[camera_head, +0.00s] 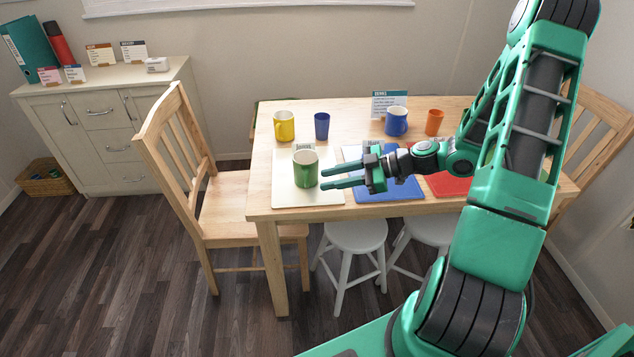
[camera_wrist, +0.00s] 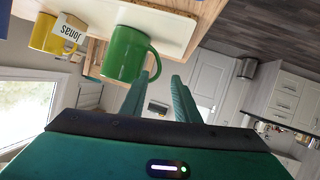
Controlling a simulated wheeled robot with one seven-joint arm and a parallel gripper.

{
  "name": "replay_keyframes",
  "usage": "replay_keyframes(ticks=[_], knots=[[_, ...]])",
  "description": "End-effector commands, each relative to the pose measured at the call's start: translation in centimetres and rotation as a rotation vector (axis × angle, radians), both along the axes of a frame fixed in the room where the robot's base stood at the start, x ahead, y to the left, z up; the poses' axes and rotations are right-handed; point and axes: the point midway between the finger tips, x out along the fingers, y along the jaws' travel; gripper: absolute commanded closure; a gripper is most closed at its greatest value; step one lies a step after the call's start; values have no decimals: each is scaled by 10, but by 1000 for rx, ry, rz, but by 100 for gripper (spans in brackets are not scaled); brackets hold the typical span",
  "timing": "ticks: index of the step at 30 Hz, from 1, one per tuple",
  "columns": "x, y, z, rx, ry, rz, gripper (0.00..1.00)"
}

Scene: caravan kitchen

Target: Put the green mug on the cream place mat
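The green mug (camera_head: 305,170) stands upright on the cream place mat (camera_head: 282,190) at the table's left end. In the wrist view the green mug (camera_wrist: 122,54) shows upside down, with its base at the pale mat (camera_wrist: 168,26) and its handle towards the fingers. My gripper (camera_head: 322,180) is just right of the mug in the head view, with its two fingers apart and pointing at it. In the wrist view my gripper (camera_wrist: 165,78) shows a clear gap between the fingers and nothing held. I cannot tell whether a finger touches the handle.
A yellow mug (camera_head: 284,126), a blue cup (camera_head: 321,126), a blue mug (camera_head: 396,121) and an orange cup (camera_head: 434,122) stand along the back. A blue mat (camera_head: 405,194) and a red mat (camera_head: 447,186) lie to the right. A chair (camera_head: 190,150) stands at the left.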

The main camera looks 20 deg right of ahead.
Motion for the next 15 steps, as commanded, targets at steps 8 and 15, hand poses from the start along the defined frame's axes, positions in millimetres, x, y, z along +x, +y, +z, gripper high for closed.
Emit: replay_keyframes(ticks=[8,15], knots=[[-18,-32,14,-2,0,-2,72],[-22,-37,17,-2,3,0,72]])
